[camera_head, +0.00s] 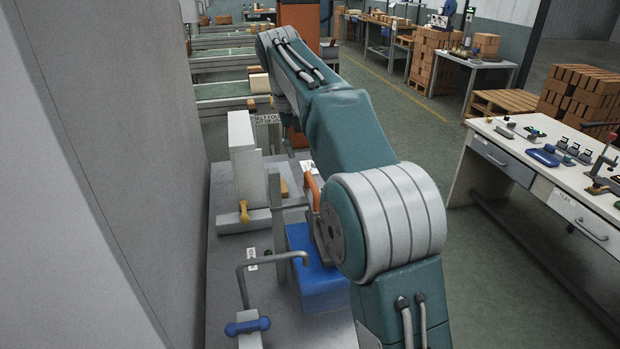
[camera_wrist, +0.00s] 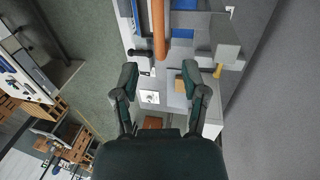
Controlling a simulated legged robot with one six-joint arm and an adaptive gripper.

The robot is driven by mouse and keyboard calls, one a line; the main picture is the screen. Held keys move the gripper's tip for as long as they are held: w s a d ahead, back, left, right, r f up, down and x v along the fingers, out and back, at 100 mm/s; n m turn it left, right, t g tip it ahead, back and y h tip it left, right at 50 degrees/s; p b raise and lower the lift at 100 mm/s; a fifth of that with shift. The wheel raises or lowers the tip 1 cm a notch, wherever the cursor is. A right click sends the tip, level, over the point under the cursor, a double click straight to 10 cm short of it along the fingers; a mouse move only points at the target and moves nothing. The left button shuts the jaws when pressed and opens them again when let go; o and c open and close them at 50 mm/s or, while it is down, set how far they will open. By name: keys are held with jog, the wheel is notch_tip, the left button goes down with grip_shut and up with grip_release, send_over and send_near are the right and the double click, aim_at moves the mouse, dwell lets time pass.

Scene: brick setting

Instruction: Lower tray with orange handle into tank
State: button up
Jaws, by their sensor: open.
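The orange handle (camera_head: 313,193) stands above the blue tank (camera_head: 318,282), partly hidden by my arm in the head view. In the wrist view the orange handle (camera_wrist: 158,28) is a long bar running in from the top edge. My gripper (camera_wrist: 160,76) is open and empty, and the bar's near end lies ahead of the gap between its fingers, with no visible contact. Blue surfaces show beside the bar in the wrist view.
A grey bent rail (camera_head: 270,262) stands left of the tank, near a blue-handled part (camera_head: 247,326). A yellow-handled part (camera_head: 244,213) sits by a white upright block (camera_head: 243,158). A grey wall is close on the left. A workbench (camera_head: 545,165) stands right, across open floor.

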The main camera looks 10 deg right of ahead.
aim_at(311, 181)
jog(key=f, duration=0.2)
jog(key=d+f, duration=0.1)
jog(key=f, duration=0.5)
jog(key=shift+d+f, duration=0.15)
jog(key=shift+d, duration=0.2)
grip_shut()
jog(key=shift+f, duration=0.1)
